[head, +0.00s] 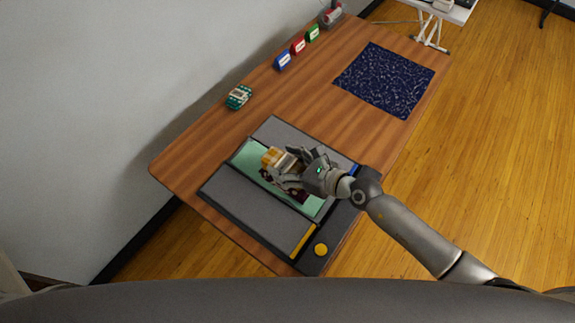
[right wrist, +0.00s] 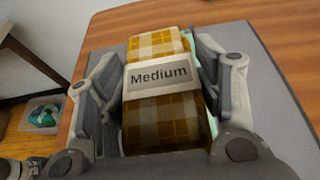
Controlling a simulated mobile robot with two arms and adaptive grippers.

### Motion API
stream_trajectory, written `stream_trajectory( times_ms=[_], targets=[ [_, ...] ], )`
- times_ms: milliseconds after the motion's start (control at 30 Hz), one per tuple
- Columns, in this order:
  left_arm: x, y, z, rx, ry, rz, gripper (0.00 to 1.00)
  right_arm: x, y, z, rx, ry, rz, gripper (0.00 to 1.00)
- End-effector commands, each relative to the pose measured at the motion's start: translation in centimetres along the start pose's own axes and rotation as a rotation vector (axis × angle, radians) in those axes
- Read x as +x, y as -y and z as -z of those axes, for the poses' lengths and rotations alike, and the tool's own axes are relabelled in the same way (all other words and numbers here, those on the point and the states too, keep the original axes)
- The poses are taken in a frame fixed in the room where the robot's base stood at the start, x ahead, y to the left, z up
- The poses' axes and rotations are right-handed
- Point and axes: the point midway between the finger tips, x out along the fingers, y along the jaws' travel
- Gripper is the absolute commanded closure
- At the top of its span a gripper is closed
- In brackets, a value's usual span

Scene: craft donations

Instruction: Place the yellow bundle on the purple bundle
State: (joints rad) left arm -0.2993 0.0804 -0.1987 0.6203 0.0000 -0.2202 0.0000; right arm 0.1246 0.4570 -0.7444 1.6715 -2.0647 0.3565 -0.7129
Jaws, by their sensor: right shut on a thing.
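The yellow bundle (head: 269,157) is a plaid roll with a white band reading "Medium", seen close in the right wrist view (right wrist: 160,110). My right gripper (head: 283,166) is shut on it, one finger on each side, over the light green middle section of the grey mat (head: 250,197). A dark maroon patch (head: 299,194) shows below my right gripper on the green section; it may be the purple bundle. My gripper hides much of it, and I cannot tell whether the yellow bundle touches it. My left gripper is not in view.
A green bundle (head: 238,97) lies near the wall edge. Blue (head: 283,61), red (head: 298,46) and green (head: 313,33) labelled blocks stand farther back. A navy patterned cloth (head: 385,80) lies at the far right. Bare wood lies between.

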Motion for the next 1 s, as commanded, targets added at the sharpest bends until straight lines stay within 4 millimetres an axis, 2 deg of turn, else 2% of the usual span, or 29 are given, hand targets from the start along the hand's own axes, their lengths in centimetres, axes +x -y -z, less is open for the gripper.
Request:
stream_trajectory(
  times_ms=[33, 100, 500, 533, 733, 1000],
  targets=[
    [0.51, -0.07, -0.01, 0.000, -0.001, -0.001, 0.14, 0.36, 0.21, 0.88, -0.002, 0.000, 0.002, 0.65],
    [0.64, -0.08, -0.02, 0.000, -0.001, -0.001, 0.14, 0.55, 0.17, 1.40, -0.001, -0.001, 0.001, 0.65],
    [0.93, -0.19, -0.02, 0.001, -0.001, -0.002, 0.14, 0.73, 0.17, 1.82, -0.001, 0.001, 0.002, 0.65],
    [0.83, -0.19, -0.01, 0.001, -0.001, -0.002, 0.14, 0.69, 0.16, 1.75, -0.001, 0.001, 0.002, 0.38],
    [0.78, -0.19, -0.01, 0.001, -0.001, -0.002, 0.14, 0.66, 0.15, 1.71, -0.001, 0.000, 0.001, 0.12],
    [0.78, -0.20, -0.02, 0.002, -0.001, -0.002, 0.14, 0.66, 0.15, 1.71, 0.000, 0.000, 0.001, 0.11]
  ],
)
